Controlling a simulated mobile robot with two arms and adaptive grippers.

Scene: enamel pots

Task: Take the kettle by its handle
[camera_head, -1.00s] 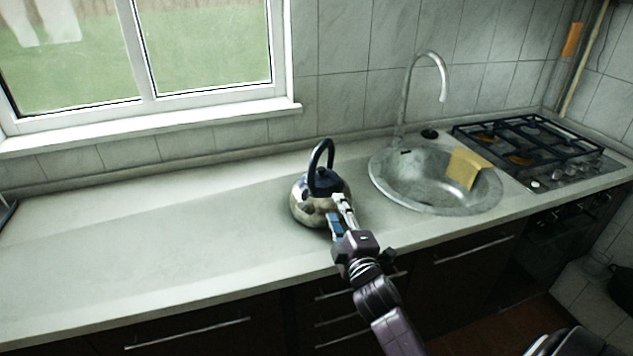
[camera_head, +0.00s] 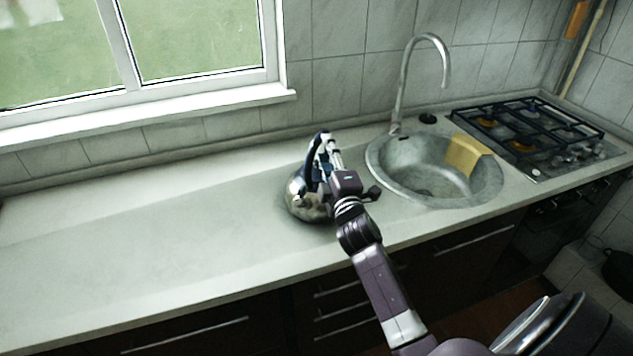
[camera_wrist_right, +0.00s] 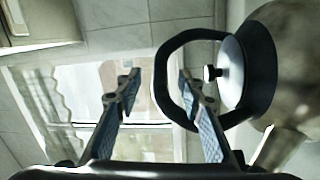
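The kettle (camera_head: 300,202) is a round shiny metal pot on the counter left of the sink, partly hidden behind my right gripper. Its dark arched handle (camera_head: 311,165) stands up over the lid. My right gripper (camera_head: 328,142) is at the handle's height, beside it. In the right wrist view the handle (camera_wrist_right: 160,80) appears as a dark loop. My right gripper (camera_wrist_right: 159,78) is open there, its fingers apart, with the outer bar of the loop between them; the right finger overlaps the loop's opening. Contact cannot be told. My left gripper is not in view.
A round metal sink (camera_head: 385,178) with a tall faucet (camera_head: 404,85) lies to the right, a yellow cloth (camera_head: 463,154) over its rim. A gas hob (camera_head: 530,130) is farther right. The counter (camera_head: 140,240) left of the kettle is clear.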

